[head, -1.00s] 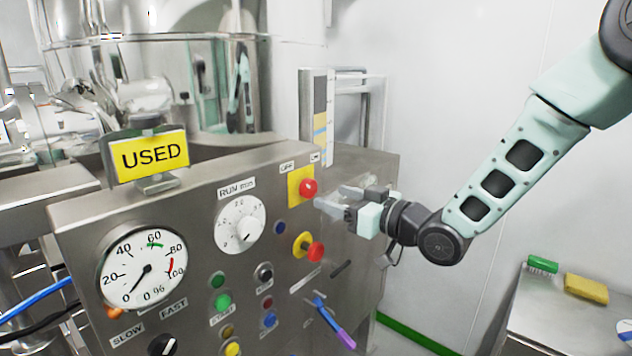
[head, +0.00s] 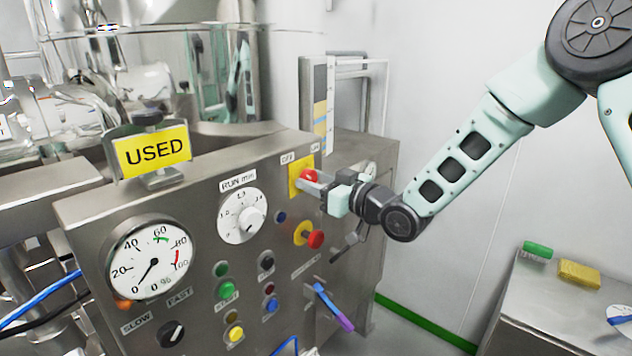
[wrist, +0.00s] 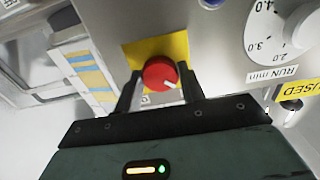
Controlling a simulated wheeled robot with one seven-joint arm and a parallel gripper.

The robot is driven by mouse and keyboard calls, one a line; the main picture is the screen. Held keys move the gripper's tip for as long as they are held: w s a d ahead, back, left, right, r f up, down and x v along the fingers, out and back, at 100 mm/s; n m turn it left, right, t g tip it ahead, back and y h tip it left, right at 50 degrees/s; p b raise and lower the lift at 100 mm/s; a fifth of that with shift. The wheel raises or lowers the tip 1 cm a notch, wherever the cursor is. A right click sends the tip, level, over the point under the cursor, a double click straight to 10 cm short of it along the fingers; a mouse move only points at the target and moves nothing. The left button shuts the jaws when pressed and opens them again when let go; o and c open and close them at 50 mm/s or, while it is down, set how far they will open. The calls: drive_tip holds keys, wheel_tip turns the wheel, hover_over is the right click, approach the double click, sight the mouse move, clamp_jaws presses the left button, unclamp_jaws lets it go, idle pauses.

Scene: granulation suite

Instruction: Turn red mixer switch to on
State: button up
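The red mixer switch (head: 308,176) is a round red knob on a yellow plate (head: 295,187), high on the right side of the steel panel, near OFF and ON labels. In the wrist view the red knob (wrist: 160,73) has a white mark pointing to the lower right. My gripper (head: 318,183) is at the knob in the head view. In the wrist view my gripper (wrist: 159,92) has its two fingers apart, one on each side of the knob. I cannot tell whether either finger touches it.
A second red knob (head: 315,239) on yellow sits just below. The RUN dial (head: 241,216) is to the left, and a blue-purple lever (head: 333,307) projects low on the panel. A steel table (head: 560,308) with a green brush (head: 537,250) and yellow sponge (head: 579,273) stands at right.

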drive_tip(key=shift+m, duration=0.3)
drive_tip(key=m+b, duration=0.2)
drive_tip(key=shift+m, duration=0.4)
drive_tip(key=m, duration=0.5)
drive_tip(key=shift+b, duration=0.35)
drive_tip(key=m, duration=0.5)
drive_tip(key=shift+d, duration=0.1)
drive_tip(key=shift+m+p, duration=0.4)
drive_tip(key=shift+m, duration=1.9)
drive_tip(key=o, duration=1)
drive_tip(key=shift+c, duration=0.2)
drive_tip(key=b+v, duration=0.4)
drive_tip(key=v, duration=1.3)
